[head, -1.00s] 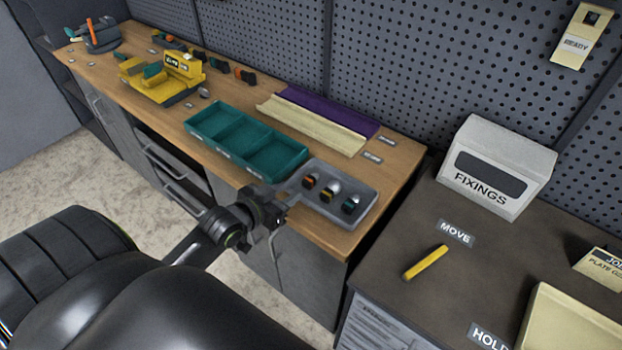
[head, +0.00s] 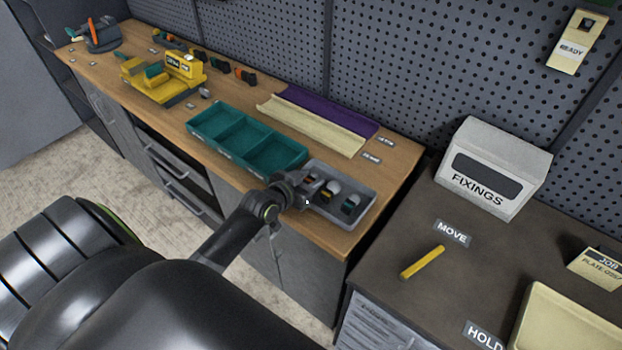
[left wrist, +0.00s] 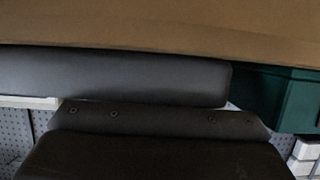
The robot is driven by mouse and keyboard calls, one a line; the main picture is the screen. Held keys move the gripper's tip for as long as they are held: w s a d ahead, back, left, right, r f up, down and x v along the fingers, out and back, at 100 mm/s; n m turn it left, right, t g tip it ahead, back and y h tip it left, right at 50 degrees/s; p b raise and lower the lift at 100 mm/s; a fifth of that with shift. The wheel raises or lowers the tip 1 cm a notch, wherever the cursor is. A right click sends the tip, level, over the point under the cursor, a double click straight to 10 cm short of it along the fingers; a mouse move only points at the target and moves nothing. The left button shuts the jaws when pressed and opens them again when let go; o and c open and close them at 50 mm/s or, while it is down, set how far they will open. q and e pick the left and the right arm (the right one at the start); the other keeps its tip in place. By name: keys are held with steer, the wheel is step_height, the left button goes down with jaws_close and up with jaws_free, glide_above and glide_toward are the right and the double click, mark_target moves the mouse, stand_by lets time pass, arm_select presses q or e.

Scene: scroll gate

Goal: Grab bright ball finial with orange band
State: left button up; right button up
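A grey tray (head: 366,196) at the front right of the wooden bench holds three small finials with pale tops. The orange-banded finial (head: 310,180) is the leftmost and is mostly hidden behind my left gripper (head: 304,191). The yellow-banded finial (head: 329,191) stands in the middle and the green-banded finial (head: 351,203) at the right. My left gripper is over the left end of the tray, close to the orange-banded finial; contact and finger opening cannot be made out. The left wrist view shows dark grey parts and no finial. My right gripper is out of view.
A teal compartment tray (head: 245,140) lies left of the grey tray. Cream (head: 310,124) and purple (head: 330,110) channels lie behind. A yellow fixture (head: 163,78) stands further left. The dark right-hand bench holds a FIXINGS box (head: 495,170) and a yellow bar (head: 423,262).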

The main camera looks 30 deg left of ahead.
arm_select(q)
steer(key=shift+c, duration=0.2)
jaws_close()
